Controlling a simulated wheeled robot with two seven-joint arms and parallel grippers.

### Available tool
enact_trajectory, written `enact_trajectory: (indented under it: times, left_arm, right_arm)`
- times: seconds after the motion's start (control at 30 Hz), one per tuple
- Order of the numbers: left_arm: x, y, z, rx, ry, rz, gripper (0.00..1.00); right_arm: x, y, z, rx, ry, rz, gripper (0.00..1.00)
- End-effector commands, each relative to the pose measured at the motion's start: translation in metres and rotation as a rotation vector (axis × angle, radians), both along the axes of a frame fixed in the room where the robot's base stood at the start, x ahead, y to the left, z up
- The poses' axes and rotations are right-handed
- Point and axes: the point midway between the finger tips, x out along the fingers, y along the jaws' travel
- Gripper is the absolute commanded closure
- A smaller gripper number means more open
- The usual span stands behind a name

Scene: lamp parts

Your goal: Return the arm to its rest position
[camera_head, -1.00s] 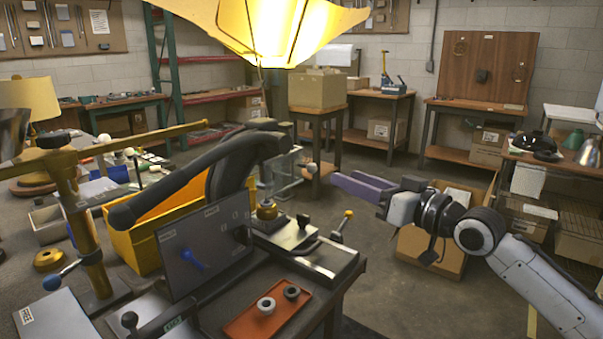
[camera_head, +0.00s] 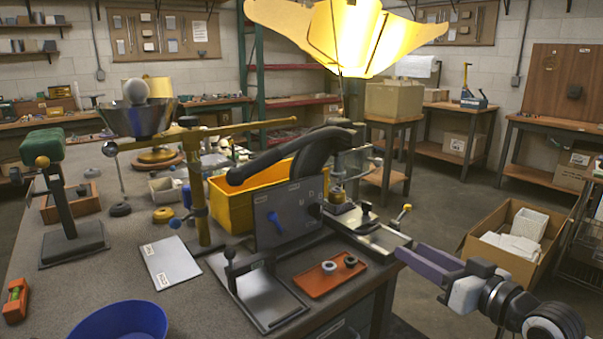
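My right arm comes in from the lower right. Its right gripper (camera_head: 424,265) has purple fingers pointing left, just off the right edge of the workbench (camera_head: 215,300), beside the metal plate fixture (camera_head: 378,238). I see nothing held in it, but the angle does not show whether its fingers are apart. My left arm and gripper are not in view. A lit yellow lampshade (camera_head: 345,35) stands above the bench at the top of the picture.
A red tray (camera_head: 318,284) with two rings lies near the bench's right edge. A yellow bin (camera_head: 232,205), a brass stand (camera_head: 197,185) and a blue bowl (camera_head: 120,322) are farther left. An open cardboard box (camera_head: 510,245) stands on the floor behind my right gripper.

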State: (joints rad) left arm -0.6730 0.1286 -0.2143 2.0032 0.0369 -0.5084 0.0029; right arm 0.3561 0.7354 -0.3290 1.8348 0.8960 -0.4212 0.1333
Motion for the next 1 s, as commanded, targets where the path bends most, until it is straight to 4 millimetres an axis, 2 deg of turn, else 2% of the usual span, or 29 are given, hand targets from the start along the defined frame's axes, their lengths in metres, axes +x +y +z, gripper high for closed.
enact_trajectory:
  times: [0.03,0.17,0.27,0.37,0.4,0.47,0.5,0.6,0.7,0.8,0.9,1.0]
  left_arm:
    - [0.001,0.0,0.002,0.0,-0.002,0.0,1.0]
    - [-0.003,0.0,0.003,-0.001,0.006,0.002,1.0]
    - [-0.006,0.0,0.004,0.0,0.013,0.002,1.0]
    - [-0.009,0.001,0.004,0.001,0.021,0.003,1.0]
    - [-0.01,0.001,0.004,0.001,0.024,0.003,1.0]
    - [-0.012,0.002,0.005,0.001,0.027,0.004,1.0]
    - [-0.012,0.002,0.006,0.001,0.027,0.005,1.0]
    - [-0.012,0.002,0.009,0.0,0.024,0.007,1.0]
    - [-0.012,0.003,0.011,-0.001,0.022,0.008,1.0]
    - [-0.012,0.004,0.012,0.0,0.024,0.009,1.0]
    - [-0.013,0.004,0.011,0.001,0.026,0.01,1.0]
    - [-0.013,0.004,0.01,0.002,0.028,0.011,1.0]
  right_arm:
    - [-0.007,0.006,-0.019,-0.004,0.025,0.001,0.61]
    - [-0.028,0.021,-0.07,-0.032,0.082,-0.002,0.61]
    - [-0.057,0.035,-0.122,-0.058,0.148,-0.011,0.61]
    - [-0.101,0.05,-0.182,-0.096,0.233,-0.027,0.61]
    - [-0.122,0.055,-0.204,-0.113,0.268,-0.035,0.61]
    - [-0.155,0.062,-0.235,-0.141,0.322,-0.05,0.61]
    - [-0.177,0.065,-0.253,-0.161,0.359,-0.061,0.61]
    - [-0.233,0.071,-0.291,-0.212,0.447,-0.085,0.61]
    - [-0.278,0.073,-0.315,-0.261,0.519,-0.106,0.61]
    - [-0.308,0.073,-0.329,-0.296,0.565,-0.117,0.61]
    - [-0.323,0.073,-0.335,-0.315,0.588,-0.123,0.61]
    - [-0.326,0.072,-0.336,-0.322,0.592,-0.125,0.61]
